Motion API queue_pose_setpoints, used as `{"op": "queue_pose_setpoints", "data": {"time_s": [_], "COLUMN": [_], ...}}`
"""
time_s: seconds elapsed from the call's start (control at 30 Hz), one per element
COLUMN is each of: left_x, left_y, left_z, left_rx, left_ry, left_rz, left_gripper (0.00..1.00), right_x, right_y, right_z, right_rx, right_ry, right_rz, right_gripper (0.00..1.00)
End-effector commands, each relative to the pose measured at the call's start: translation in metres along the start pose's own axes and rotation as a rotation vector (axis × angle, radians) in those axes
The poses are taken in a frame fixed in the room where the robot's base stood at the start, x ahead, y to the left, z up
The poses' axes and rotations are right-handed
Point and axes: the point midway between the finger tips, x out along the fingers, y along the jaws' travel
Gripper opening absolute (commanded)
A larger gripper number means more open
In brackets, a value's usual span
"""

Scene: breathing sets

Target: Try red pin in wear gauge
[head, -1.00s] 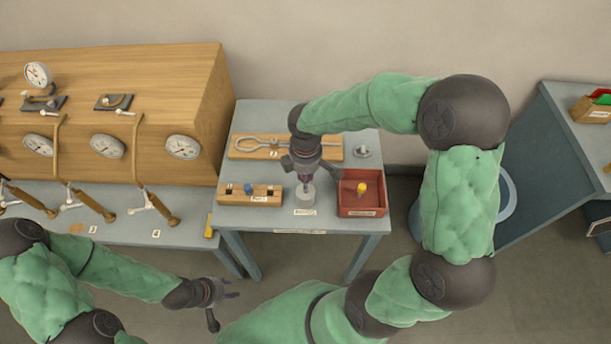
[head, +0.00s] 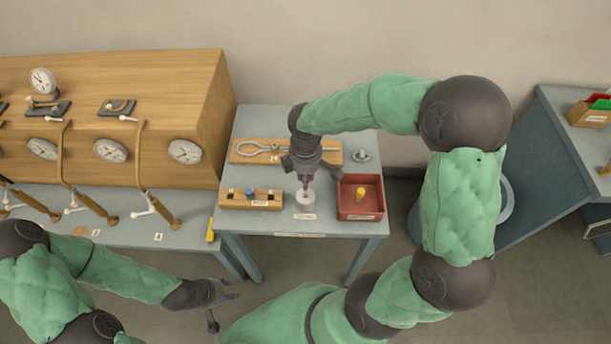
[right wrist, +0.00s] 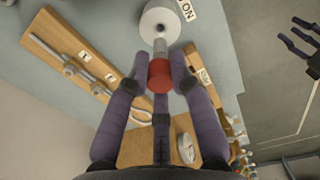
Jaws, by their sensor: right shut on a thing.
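My right gripper (head: 306,180) points down over the small table and is shut on the red pin. In the right wrist view the fingers (right wrist: 160,80) close around the red head of the pin (right wrist: 160,73), whose grey shank points at the wear gauge. The wear gauge is a short pale cylinder (right wrist: 160,20) with a hole in its top; it also shows in the head view (head: 304,199) right below the gripper. The shank's tip overlaps the gauge top in the picture; I cannot tell whether it is inside the hole. My left gripper (head: 222,295) is open and empty, away from the table.
A wooden rack (head: 268,202) with a blue pin (head: 248,191) stands left of the gauge. A red tray (head: 349,213) holding a yellow pin (head: 362,192) stands close on the right. Behind lie a wooden board (head: 330,157) with a metal tool and a small metal part (head: 362,155).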

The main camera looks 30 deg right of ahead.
Motion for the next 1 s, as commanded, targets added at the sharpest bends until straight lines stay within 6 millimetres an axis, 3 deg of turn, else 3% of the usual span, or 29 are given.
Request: {"op": "queue_pose_setpoints", "data": {"time_s": [0.63,1.0], "left_x": [0.019,0.020], "left_y": [-0.007,-0.007], "left_z": [-0.001,-0.001], "left_rx": [0.000,0.000], "left_ry": [0.000,0.000], "left_rz": [0.000,0.000], "left_gripper": [0.40,0.40], "right_x": [0.031,0.034], "right_y": [0.000,0.000], "right_z": [0.000,0.000], "right_rx": [0.001,0.000], "right_ry": [-0.001,0.000], "right_rz": [-0.001,0.000], "right_gripper": [0.00,0.00]}}
